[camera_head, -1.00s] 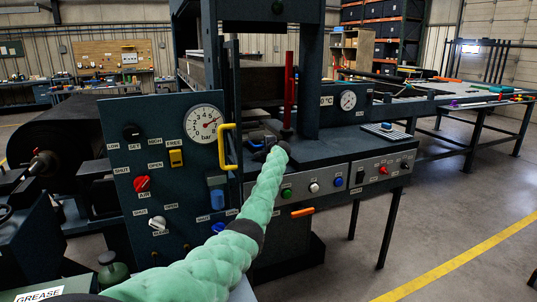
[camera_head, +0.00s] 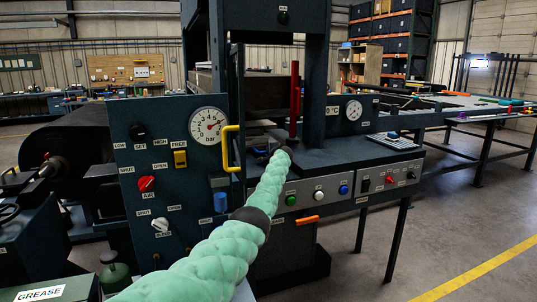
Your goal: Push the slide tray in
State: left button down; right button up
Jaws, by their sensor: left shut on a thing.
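The press stands in the middle of the head view, and its dark bed (camera_head: 325,157) lies behind the button panel. My left gripper (camera_head: 264,143) is at the front left of the press opening, left of the red upright bar (camera_head: 294,100). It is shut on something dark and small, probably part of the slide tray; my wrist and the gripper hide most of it. The tray's outline cannot be told from the dark bed. My green-sleeved left arm reaches up to it from the bottom. My right gripper is not in view.
The yellow handle (camera_head: 231,148) stands close left of my gripper, beside the control panel (camera_head: 134,112) with its gauge and switches. An orange handle (camera_head: 307,219) sticks out below the button panel (camera_head: 330,193). A long bench (camera_head: 465,118) stands right; floor is open at lower right.

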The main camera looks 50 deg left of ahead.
pick_arm(q)
jog(key=c, duration=1.5)
grip_release()
jog(key=shift+d, duration=0.15)
